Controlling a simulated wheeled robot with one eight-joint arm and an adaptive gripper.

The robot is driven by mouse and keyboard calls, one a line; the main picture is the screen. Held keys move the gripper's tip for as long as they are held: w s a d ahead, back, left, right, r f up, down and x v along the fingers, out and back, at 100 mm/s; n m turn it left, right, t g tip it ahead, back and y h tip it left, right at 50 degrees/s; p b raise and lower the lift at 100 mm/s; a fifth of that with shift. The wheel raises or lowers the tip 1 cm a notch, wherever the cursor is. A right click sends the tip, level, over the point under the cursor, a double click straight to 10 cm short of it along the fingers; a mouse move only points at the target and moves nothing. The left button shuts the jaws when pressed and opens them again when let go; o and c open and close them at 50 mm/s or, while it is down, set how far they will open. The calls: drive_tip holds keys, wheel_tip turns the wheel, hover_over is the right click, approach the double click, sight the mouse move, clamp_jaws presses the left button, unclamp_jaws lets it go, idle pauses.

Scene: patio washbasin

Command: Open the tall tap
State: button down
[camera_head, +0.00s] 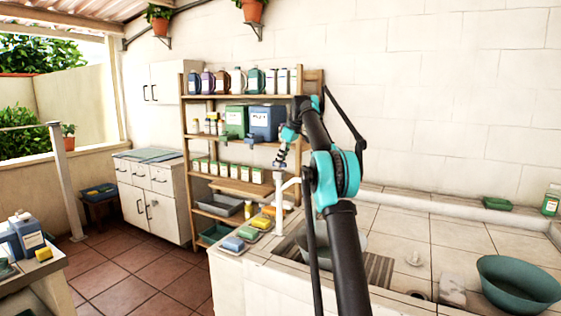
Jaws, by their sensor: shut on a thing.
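No running water can be made out at the spout.
Sponges and soap dishes (248,229) lie left of the tap. A grey-green basin (518,284) stands at the right of the counter. A wooden shelf (217,97) with bottles and boxes stands behind the gripper. The tiled floor (125,270) at left is clear.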

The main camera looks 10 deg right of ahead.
drive_tip(key=c, duration=1.5)
unclamp_jaws()
drive_tip(key=shift+v, duration=2.4)
drive_tip(key=shift+s+d+r, duration=0.1)
drive_tip(key=shift+d+r, duration=0.05)
drive_tip(key=shift+d, duration=0.1)
drive_tip(key=s+d, duration=0.6)
drive_tip(key=d, duration=0.3)
drive_tip(key=shift+s+d, duration=0.2)
drive_tip(key=shift+s, duration=0.15)
